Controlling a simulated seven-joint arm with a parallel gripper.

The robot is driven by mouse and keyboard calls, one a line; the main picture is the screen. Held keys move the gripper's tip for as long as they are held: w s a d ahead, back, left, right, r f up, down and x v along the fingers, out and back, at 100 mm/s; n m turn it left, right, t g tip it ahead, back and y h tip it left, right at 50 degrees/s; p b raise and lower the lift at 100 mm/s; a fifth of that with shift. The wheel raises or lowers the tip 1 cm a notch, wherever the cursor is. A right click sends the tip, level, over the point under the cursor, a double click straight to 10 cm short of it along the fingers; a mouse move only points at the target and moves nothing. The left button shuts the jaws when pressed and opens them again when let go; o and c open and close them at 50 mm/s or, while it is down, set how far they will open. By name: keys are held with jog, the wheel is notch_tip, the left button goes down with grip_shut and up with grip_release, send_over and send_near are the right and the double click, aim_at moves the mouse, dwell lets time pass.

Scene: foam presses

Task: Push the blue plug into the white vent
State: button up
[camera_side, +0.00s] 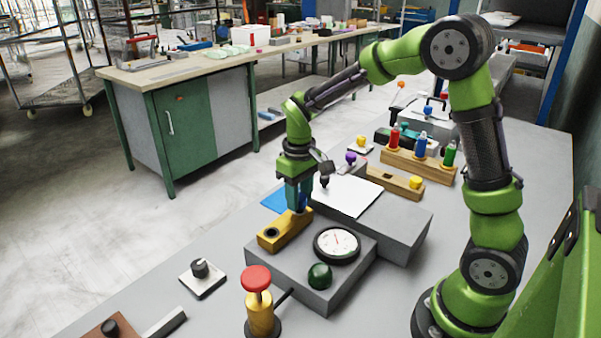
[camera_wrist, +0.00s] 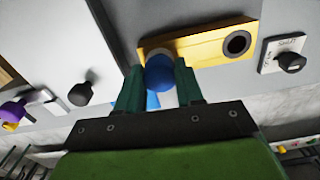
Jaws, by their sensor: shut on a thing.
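My gripper (camera_side: 298,203) points down over the far end of a yellow block (camera_side: 283,233) in the side view. In the wrist view its teal fingers (camera_wrist: 159,68) are closed on both sides of a round blue plug (camera_wrist: 160,76). The plug is over the left end of the yellow block (camera_wrist: 203,50). A thin whitish rim (camera_wrist: 157,52), perhaps the white vent, shows just beyond the plug; the rest is hidden behind it. I cannot tell whether plug and vent touch. The block's other end has a dark round hole (camera_wrist: 238,43).
A round gauge (camera_side: 337,244) and a dark green dome (camera_side: 320,275) sit on the grey housing beside the block. A red-topped yellow post (camera_side: 259,300) stands in front. A black knob on a white plate (camera_side: 201,277) lies left. Colored bottles (camera_side: 421,145) stand in a wooden rack behind.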

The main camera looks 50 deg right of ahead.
aim_at(300, 196)
jog(key=shift+f, duration=0.75)
jog(key=o, duration=1.1)
notch_tip(300, 196, up, 17)
jog(key=shift+f, duration=0.1)
jog(key=s+a+m+t, duration=0.1)
jog(key=s+t, duration=0.1)
jog(key=s, duration=0.3)
jog(key=s+a+f+m+t+y, duration=0.1)
jog(key=s+a+t, duration=0.1)
jog(key=s, duration=0.3)
jog(key=s+a+f+m+t+y, duration=0.1)
jog(key=s+a+t, duration=0.1)
jog(key=s, duration=0.4)
jog(key=shift+a+t, duration=0.25)
jog(key=shift+t, duration=0.35)
